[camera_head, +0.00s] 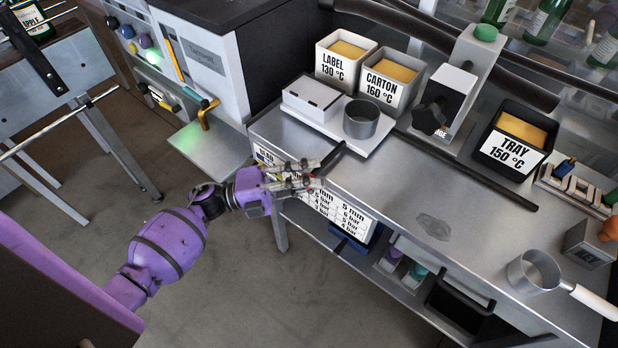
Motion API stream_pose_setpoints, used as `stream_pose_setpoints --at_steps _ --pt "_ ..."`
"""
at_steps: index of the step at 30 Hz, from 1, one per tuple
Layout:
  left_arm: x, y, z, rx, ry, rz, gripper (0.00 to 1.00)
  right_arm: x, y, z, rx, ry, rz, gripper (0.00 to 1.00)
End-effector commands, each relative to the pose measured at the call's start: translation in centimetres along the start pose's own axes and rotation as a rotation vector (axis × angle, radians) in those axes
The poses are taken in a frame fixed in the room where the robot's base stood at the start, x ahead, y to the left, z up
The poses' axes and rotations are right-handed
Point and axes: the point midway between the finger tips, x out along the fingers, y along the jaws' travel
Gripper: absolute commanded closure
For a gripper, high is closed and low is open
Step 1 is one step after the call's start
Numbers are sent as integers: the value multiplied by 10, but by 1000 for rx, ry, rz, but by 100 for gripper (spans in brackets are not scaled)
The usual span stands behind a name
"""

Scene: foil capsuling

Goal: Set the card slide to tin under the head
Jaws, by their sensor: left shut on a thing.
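My left gripper (308,180) reaches in from the left to the front edge of the steel bench. It is shut on a small dark piece (333,157), which looks like the card slide; the fingers hide most of it. The white printed card (338,207) hangs on the bench front, with columns of mm and bar values. I cannot tell which column the slide stands at. My right gripper is not in view.
On the bench (400,205) are a white scale (345,125) with a metal cup, label (335,82), carton (385,95) and tray (508,158) bins, a dark rod (465,172) and a saucepan (533,270). A grey cabinet (205,70) stands left.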

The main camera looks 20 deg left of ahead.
Motion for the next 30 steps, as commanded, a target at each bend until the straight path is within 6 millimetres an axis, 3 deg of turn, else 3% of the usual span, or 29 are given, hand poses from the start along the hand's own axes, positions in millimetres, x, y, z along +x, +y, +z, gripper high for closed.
stream_pose_setpoints --at_steps 5,15,24,30 --pt "12 11 -15 -5 0 9 100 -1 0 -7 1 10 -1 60" --pt "61 29 -65 -4 1 10 100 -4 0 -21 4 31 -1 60" --pt "94 44 -98 -6 -2 13 100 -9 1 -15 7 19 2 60" --pt "103 49 -107 -4 -4 15 100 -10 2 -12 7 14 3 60"
